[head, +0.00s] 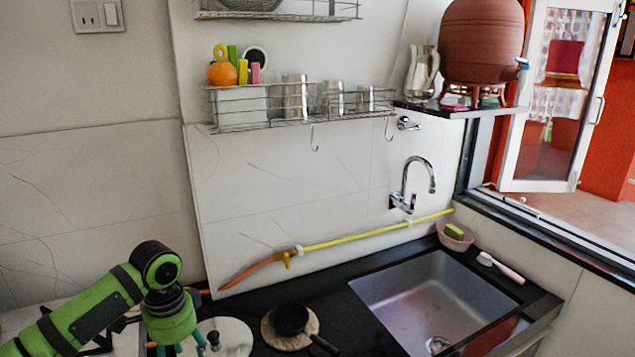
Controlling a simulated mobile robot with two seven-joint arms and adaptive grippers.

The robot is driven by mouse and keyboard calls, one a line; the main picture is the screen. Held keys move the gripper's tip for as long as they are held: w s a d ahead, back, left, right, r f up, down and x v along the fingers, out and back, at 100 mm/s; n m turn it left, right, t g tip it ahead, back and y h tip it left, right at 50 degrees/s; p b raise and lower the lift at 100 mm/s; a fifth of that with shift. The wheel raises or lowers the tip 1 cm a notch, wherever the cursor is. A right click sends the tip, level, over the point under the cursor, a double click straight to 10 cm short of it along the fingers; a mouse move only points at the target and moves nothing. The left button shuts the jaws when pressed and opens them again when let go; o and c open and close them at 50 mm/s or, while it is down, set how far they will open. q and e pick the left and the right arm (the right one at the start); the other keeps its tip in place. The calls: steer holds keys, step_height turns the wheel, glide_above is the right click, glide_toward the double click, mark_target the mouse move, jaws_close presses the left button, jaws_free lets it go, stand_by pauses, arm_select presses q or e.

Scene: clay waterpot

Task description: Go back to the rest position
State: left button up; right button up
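My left arm comes in from the lower left, green and black. Its gripper (188,347) points down over the counter's left part, at the bottom edge of the head view. The fingertips are partly cut off, so I cannot tell whether it is open or shut. My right gripper is not in view. The brown clay waterpot (482,42) stands upright on its stand on the dark corner shelf (460,112), far from my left gripper.
A white round board (232,337) lies beside my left gripper. A small black pan (290,319) rests on a round wooden board right of it. The sink (430,300) is further right, with a pink bowl (455,237) behind it. A wire rack (300,107) hangs above.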

arm_select(q)
steer(key=s+d+f+n+t+h, duration=0.2)
steer(key=s+d+f+t+h, duration=0.1)
steer(key=s+d+f, duration=1.2)
steer(key=s+a+n+y, duration=0.3)
steer(key=s+a+n, duration=0.5)
steer(key=s, duration=0.4)
step_height(320, 180, down, 25)
steer(key=s+m+b, duration=0.1)
steer(key=m+b, duration=0.1)
steer(key=b, duration=0.1)
steer(key=s+a+f+g+b, duration=0.1)
steer(key=s+a+f, duration=0.1)
steer(key=s+f, duration=0.6)
steer(key=s+a+f+g+b, duration=0.1)
steer(key=s+f, duration=0.7)
steer(key=shift+a+f, duration=0.3)
steer(key=shift+a, duration=0.05)
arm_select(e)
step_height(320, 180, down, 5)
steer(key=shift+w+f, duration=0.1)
arm_select(q)
steer(key=shift+s, duration=0.1)
